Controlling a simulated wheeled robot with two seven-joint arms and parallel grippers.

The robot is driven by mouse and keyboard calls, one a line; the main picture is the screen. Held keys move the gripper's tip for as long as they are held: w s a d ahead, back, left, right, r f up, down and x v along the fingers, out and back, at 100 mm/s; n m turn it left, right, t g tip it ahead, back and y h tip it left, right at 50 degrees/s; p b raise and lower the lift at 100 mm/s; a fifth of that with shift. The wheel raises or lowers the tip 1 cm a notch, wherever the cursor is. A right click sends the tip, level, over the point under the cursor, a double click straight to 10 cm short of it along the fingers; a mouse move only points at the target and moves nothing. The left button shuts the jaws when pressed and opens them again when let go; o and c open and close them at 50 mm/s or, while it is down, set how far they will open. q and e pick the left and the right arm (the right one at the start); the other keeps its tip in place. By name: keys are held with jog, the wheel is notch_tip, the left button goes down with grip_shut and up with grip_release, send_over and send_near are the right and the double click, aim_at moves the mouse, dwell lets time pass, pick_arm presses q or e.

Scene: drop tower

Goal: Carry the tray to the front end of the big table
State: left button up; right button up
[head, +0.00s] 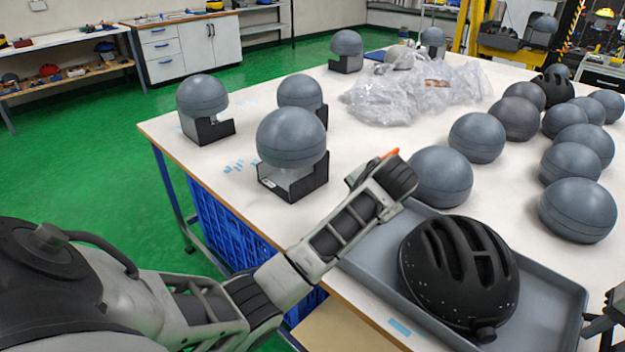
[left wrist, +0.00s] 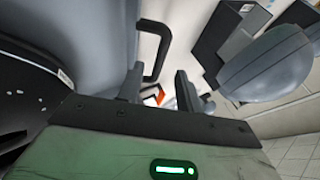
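The grey tray (head: 550,290) lies on the near edge of the big table (head: 230,205) and holds a black helmet (head: 458,270). In the left wrist view, the tray's grey wall (left wrist: 95,35) carries a black bracket-shaped handle (left wrist: 156,48). My left gripper (left wrist: 158,90) is open, with its two fingers apart near the handle; I see nothing clamped between them. In the head view, my left arm reaches across the tray's left side to its far left corner, and its fingertips are hidden. My right gripper (head: 603,325) shows only partly at the right edge, beside the tray's right end.
Several grey domes stand beyond the tray, one (head: 440,177) close to its far side. Domes on black stands, such as one (head: 292,150), are on the left. A clear plastic bag (head: 415,90) lies further back. Blue crates (head: 225,230) sit under the table.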

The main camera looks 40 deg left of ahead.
jog(key=shift+r, duration=0.15)
pick_arm(q)
jog(key=shift+v, duration=1.1)
pick_arm(e)
notch_tip(320, 180, up, 12)
jog(key=d, duration=0.2)
jog(key=shift+d+f, duration=0.2)
jog(key=shift+f, duration=0.05)
pick_arm(q)
jog(key=shift+s, duration=0.1)
pick_arm(e)
jog(key=shift+s+f, duration=0.1)
